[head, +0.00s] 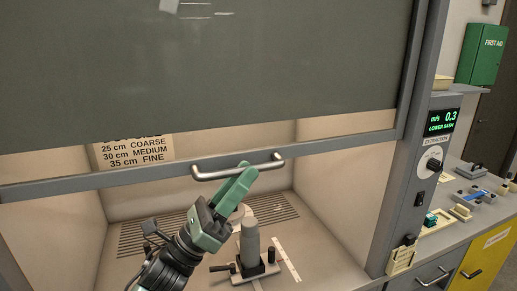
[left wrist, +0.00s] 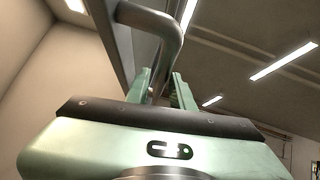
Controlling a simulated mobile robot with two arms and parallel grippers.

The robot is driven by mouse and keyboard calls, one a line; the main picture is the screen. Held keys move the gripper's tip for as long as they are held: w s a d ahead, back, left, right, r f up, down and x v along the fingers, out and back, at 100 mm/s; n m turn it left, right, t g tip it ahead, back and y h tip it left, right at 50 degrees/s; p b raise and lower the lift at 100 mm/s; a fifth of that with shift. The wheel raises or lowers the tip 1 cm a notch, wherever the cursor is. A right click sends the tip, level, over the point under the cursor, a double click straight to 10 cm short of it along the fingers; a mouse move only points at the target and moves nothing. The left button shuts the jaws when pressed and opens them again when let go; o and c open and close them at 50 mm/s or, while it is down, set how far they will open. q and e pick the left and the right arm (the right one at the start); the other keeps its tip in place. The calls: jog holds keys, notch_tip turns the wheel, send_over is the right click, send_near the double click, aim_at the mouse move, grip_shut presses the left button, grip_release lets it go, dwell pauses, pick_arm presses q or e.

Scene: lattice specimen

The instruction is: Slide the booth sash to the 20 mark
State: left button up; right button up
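The booth sash (head: 250,75) is a large grey pane with a pale bottom rail (head: 345,143), raised over the booth opening. A metal bar handle (head: 205,174) is fixed to that rail and also shows in the left wrist view (left wrist: 145,17). My left gripper (head: 247,170) is at the handle's middle. In the left wrist view its green fingers (left wrist: 161,75) stand apart on either side of the bar, with a small gap visible. A sign (head: 132,153) behind the sash lists 25 cm coarse, 30 cm medium and 35 cm fine; its top is hidden. My right gripper is out of view.
A display (head: 441,121) reads 0.3 m/s and "LOWER SASH". Below it is a dial (head: 433,166). Inside the booth stand a grey cylinder on a dark base (head: 250,245) and a white strip (head: 287,258). The right counter holds several small items.

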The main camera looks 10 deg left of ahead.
aim_at(259, 157)
pick_arm(q)
jog(key=p+x, duration=0.2)
jog(key=x, duration=0.3)
jog(key=shift+f, duration=0.1)
jog(key=shift+c, duration=0.3)
grip_shut()
dwell(1.0)
